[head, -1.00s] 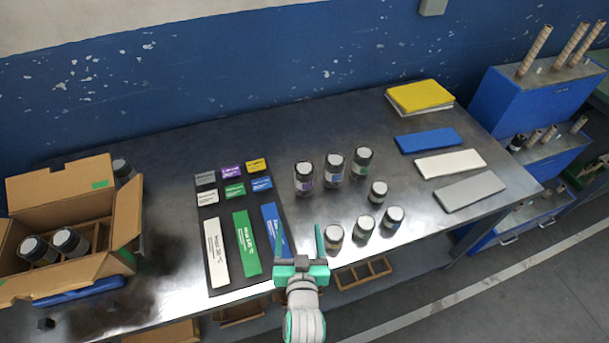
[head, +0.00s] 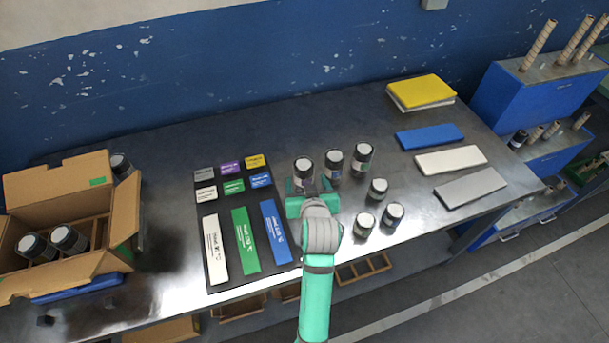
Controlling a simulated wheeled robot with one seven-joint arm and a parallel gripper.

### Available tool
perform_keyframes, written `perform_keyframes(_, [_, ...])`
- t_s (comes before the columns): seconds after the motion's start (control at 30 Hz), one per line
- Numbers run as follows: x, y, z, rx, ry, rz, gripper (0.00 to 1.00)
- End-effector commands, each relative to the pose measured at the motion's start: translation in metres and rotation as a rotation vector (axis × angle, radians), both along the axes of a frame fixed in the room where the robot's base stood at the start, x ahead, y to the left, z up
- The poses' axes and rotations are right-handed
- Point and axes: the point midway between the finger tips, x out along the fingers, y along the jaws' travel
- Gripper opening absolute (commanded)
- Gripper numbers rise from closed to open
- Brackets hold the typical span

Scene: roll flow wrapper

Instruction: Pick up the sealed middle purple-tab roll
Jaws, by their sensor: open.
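Three dark rolls with pale tops stand upright in a back row on the metal table: a left roll (head: 303,168), a middle roll (head: 333,163) and a right roll (head: 362,158). The left one's purple label is now hidden by my gripper; the middle one shows a small bluish-purple label, the right one a greenish one. My gripper (head: 307,186) is open, right in front of the left roll, covering its lower part. Whether its fingers are beside or touching that roll is hidden. I cannot tell from this view which rolls are sealed.
Shorter rolls (head: 378,189) stand to the right of my arm. A black mat with coloured tabs and long strips (head: 246,240) lies to the left. A cardboard box (head: 124,215) holding rolls is at far left. Flat pads (head: 450,161) lie at right.

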Motion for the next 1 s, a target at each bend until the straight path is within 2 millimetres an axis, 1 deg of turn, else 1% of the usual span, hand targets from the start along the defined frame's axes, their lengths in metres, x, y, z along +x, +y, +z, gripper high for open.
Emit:
perform_keyframes(0.07, [0.007, 0.003, -0.004, 0.0, 0.0, 0.004, 0.69])
perform_keyframes(0.27, [0.018, 0.005, -0.01, 0.0, 0.0, 0.006, 0.69])
perform_keyframes(0.5, [0.047, 0.007, -0.025, 0.001, 0.0, 0.005, 0.69])
perform_keyframes(0.6, [0.055, 0.008, -0.029, 0.001, -0.001, 0.004, 0.69])
perform_keyframes(0.7, [0.058, 0.007, -0.03, 0.002, -0.002, 0.003, 0.69])
perform_keyframes(0.9, [0.058, 0.007, -0.031, 0.002, -0.001, 0.003, 0.69])
perform_keyframes(0.97, [0.058, 0.007, -0.031, 0.002, -0.001, 0.003, 0.54])
perform_keyframes(1.0, [0.058, 0.007, -0.031, 0.002, -0.001, 0.003, 0.45])
